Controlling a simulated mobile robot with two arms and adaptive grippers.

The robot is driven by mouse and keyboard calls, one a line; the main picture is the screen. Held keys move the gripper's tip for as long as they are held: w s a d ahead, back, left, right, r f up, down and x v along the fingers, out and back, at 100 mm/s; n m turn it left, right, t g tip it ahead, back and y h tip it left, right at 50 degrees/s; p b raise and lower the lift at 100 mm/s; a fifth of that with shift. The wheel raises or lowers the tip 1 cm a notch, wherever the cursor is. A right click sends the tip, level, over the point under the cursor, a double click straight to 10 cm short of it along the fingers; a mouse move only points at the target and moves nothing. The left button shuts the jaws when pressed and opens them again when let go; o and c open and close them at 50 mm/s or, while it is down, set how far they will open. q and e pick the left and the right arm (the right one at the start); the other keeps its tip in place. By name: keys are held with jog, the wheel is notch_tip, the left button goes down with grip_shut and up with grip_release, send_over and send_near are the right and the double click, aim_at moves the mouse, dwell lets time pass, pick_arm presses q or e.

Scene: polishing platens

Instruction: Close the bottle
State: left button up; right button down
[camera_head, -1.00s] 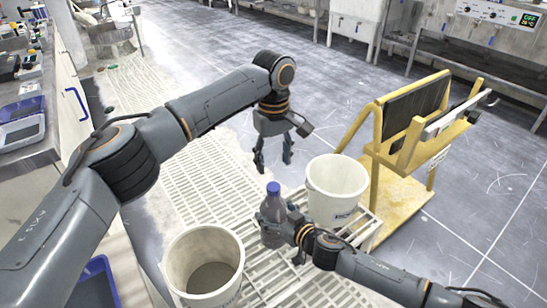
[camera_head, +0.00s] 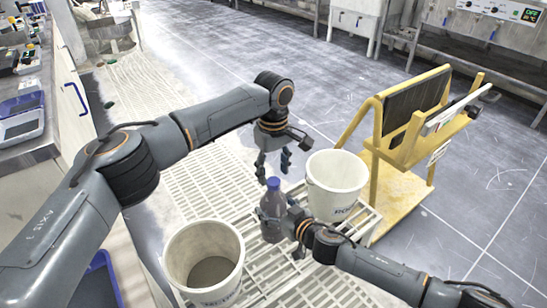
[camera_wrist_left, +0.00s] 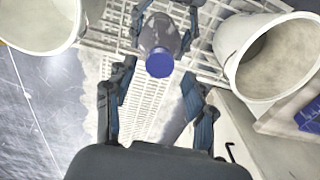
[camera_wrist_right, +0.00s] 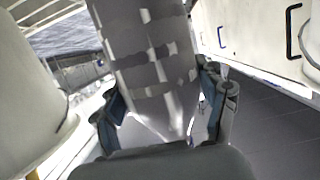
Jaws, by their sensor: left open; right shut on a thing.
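The bottle (camera_head: 273,210) is grey and see-through, stands upright between two white buckets, and has a blue cap (camera_head: 273,183) on top. My right gripper (camera_head: 287,228) is shut around the bottle's body from the right; the bottle fills its wrist view (camera_wrist_right: 150,60). My left gripper (camera_head: 273,170) is open and empty, pointing down just above the cap. In the left wrist view the blue cap (camera_wrist_left: 160,62) lies between and slightly beyond its open fingers, apart from them. Whether the cap is fully seated is not visible.
One white bucket (camera_head: 337,170) stands right behind the bottle, another (camera_head: 205,235) at front left. Both are close to the grippers. A white slatted rack (camera_head: 290,270) lies below. A yellow trolley (camera_head: 400,205) stands to the right and a counter (camera_head: 45,150) at the left.

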pick_arm(q)
jog(key=shift+f, duration=1.3)
